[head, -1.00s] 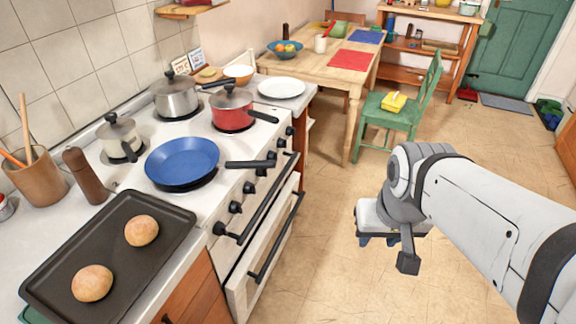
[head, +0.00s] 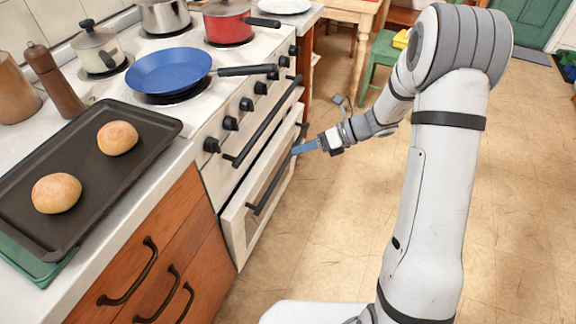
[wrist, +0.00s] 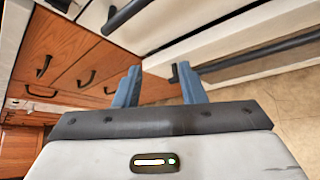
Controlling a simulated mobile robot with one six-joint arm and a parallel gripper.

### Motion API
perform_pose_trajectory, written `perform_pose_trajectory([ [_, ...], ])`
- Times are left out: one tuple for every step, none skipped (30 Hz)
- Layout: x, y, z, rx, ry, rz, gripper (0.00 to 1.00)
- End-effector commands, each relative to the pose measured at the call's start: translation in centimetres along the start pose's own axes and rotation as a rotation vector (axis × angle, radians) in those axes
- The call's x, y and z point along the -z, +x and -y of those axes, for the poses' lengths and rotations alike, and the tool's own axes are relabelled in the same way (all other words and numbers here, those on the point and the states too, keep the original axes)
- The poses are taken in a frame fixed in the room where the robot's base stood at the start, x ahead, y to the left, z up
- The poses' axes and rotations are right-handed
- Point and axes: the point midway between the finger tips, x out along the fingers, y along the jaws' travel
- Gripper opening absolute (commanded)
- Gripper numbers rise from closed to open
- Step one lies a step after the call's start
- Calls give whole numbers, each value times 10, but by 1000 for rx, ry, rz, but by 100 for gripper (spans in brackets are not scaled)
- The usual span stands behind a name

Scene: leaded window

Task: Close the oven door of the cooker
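The white cooker (head: 200,120) stands along the counter. Its oven door (head: 237,222) is ajar, its top edge tilted a little out from the front. A long black handle (head: 272,182) runs across the door. My gripper (head: 297,150) is beside the far end of this handle, its blue fingers pointing toward the cooker. In the wrist view the fingers (wrist: 158,68) are apart with nothing seen gripped between them. The handle (wrist: 255,54) shows there to the right, its end close to the right finger. I cannot tell whether they touch.
Wooden drawers (head: 150,262) with black handles stand left of the cooker. A blue pan (head: 170,70) and pots sit on the hob. A baking tray (head: 85,205) with two buns lies on the counter. The floor (head: 335,225) before the cooker is clear.

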Motion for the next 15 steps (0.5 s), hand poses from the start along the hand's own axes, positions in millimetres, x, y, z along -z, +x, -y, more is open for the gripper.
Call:
perform_pose_trajectory([
  [15, 17, 34, -15, 133, 63, 37],
  [19, 24, 48, -23, 210, 101, 37],
  [24, 32, 68, -36, 310, 153, 37],
  [28, 38, 83, -46, 383, 189, 37],
  [32, 43, 97, -57, 454, 224, 37],
  [38, 50, 114, -70, 540, 271, 37],
  [43, 54, 127, -81, 602, 302, 37],
  [47, 58, 138, -92, 658, 333, 37],
  [53, 62, 152, -105, 726, 369, 37],
  [57, 65, 162, -115, 771, 394, 37],
  [61, 67, 170, -124, 812, 416, 37],
  [66, 70, 179, -136, 859, 442, 37],
  [68, 71, 185, -142, 887, 458, 37],
  [70, 73, 190, -148, 910, 471, 37],
  [72, 74, 195, -154, 936, 486, 37],
])
